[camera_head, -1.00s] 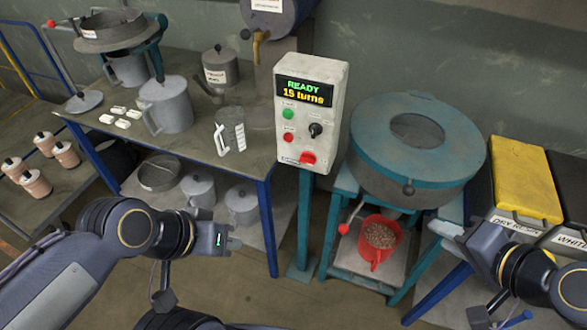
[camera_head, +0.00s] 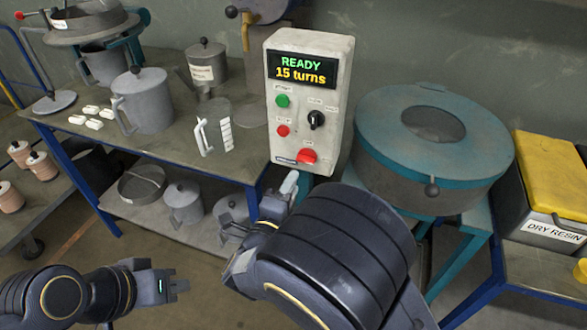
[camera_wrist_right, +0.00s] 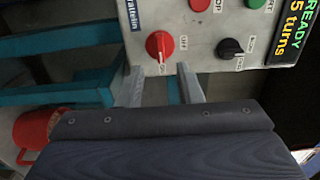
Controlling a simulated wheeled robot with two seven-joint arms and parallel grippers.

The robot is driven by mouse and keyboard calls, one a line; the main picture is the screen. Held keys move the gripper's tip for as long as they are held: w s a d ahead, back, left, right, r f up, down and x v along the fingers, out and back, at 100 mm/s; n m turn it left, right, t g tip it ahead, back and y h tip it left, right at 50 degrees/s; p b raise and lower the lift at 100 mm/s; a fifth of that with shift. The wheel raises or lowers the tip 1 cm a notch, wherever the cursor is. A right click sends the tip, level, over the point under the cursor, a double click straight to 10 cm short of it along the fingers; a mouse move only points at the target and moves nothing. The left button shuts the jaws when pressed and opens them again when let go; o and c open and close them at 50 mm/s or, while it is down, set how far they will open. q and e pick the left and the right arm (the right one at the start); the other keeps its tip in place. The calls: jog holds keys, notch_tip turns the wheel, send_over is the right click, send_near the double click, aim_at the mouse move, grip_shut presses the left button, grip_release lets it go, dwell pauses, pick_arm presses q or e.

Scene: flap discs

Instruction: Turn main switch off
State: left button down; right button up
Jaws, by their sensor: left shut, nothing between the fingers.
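The control box (camera_head: 308,100) stands on a post in the middle of the head view; its display reads "READY 15 turns". The main switch, a red rotary knob (camera_head: 307,156), sits low on its face. In the right wrist view the red knob (camera_wrist_right: 160,45) has a white pointer line. My right gripper (camera_wrist_right: 160,73) is open, its fingers apart just short of the knob, nothing between them. In the head view my right forearm hides part of that gripper and the post. My left gripper (camera_head: 178,286) is shut and empty at lower left, away from the box.
The box also carries a black selector knob (camera_head: 316,120), a green button (camera_head: 282,101) and a smaller red button (camera_head: 283,131). A teal round machine (camera_head: 385,150) stands close on the right. A workbench (camera_head: 170,150) with jugs is on the left.

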aim_at(304, 162)
jog(key=x, duration=0.7)
jog(key=shift+w+d+p, duration=0.1)
jog(key=shift+p, duration=0.3)
jog(key=shift+c, duration=0.3)
grip_shut()
